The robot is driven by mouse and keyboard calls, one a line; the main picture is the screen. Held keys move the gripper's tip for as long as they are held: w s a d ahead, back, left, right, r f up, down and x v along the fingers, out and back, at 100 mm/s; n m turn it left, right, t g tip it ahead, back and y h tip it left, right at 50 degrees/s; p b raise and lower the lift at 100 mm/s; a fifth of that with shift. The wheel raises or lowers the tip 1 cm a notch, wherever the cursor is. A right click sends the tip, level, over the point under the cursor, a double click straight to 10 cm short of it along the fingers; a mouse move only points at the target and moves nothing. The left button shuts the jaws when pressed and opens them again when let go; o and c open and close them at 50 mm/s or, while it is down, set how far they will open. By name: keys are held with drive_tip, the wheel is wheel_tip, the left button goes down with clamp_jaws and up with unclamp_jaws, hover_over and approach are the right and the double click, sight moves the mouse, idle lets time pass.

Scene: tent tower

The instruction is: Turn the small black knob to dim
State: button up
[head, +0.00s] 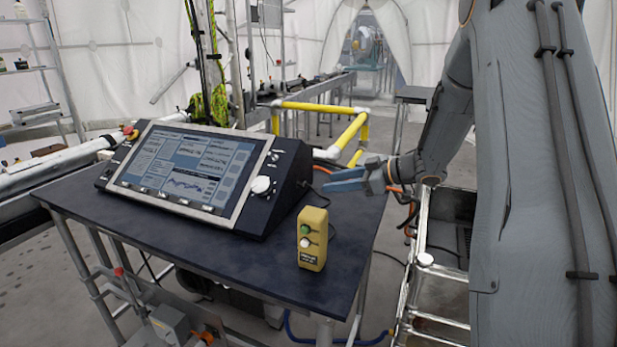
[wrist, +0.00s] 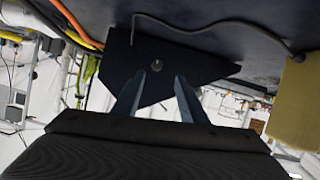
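The dark console (head: 285,190) stands on the table with a large screen facing front. A small round knob (wrist: 157,66) shows on the console's dark side panel in the wrist view, between and beyond my fingertips. I cannot clearly make out this knob in the head view. My gripper (head: 322,178) is to the right of the console, its blue-grey fingers pointing left at the side panel. The fingers (wrist: 160,77) are apart and empty in the wrist view, with no visible contact with the knob.
A yellow button box (head: 312,238) stands near the table's right edge. A cable runs over the dark table (head: 240,262). Yellow rails (head: 350,130) stand behind; a metal frame (head: 424,260) stands at the right.

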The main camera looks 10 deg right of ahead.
sight(306, 185)
drive_tip(key=shift+w+p+x, duration=0.25)
drive_tip(key=shift+p+x, duration=0.8)
drive_tip(key=shift+x, duration=3.1)
drive_tip(key=shift+d+r, duration=0.1)
drive_tip(key=shift+d, duration=0.05)
clamp_jaws()
